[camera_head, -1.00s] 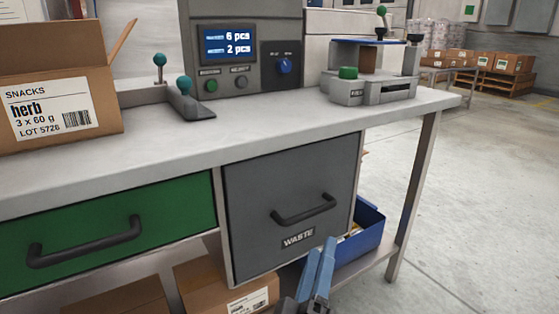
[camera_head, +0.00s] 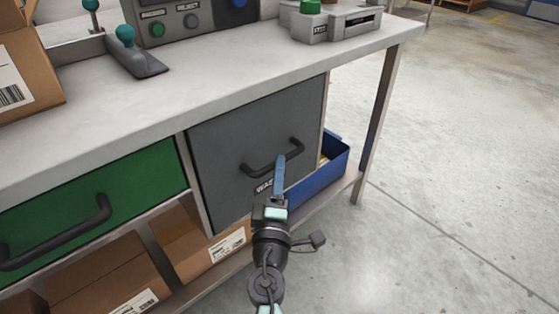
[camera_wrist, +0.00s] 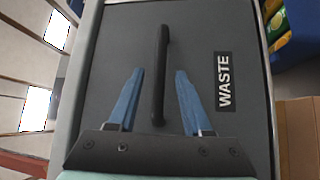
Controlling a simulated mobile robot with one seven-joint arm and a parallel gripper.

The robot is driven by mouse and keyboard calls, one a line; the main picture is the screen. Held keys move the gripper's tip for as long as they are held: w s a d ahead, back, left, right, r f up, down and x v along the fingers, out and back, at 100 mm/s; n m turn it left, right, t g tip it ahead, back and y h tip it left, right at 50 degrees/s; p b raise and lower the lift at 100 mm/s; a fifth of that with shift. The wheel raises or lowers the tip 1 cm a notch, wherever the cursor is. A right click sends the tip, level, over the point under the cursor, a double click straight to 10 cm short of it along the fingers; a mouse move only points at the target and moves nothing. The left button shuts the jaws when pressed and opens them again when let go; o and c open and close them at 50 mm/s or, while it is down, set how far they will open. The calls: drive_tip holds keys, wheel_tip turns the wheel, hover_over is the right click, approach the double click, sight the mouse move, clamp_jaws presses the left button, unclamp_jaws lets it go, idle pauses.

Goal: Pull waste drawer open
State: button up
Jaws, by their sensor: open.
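The waste drawer (camera_head: 230,150) is a grey front under the bench top, and it looks closed. Its black bar handle (camera_head: 272,158) crosses the front above a WASTE label, which my gripper partly covers in the head view. My gripper (camera_head: 280,165) reaches up to the handle from below. In the wrist view the two blue fingers of my gripper (camera_wrist: 158,73) are apart, with the handle (camera_wrist: 160,75) running between them and clear space on both sides. The WASTE label (camera_wrist: 224,81) lies to the right of the fingers there.
A green drawer (camera_head: 90,205) with a black handle is left of the waste drawer. A blue bin (camera_head: 318,182) and cardboard boxes (camera_head: 110,275) sit on the lower shelf. A bench leg (camera_head: 378,120) stands at the right. The floor (camera_head: 460,190) beyond it is clear.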

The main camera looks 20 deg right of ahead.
drive_tip(key=shift+x, duration=1.8)
drive_tip(key=shift+c, duration=0.3)
clamp_jaws()
drive_tip(key=shift+a, duration=0.1)
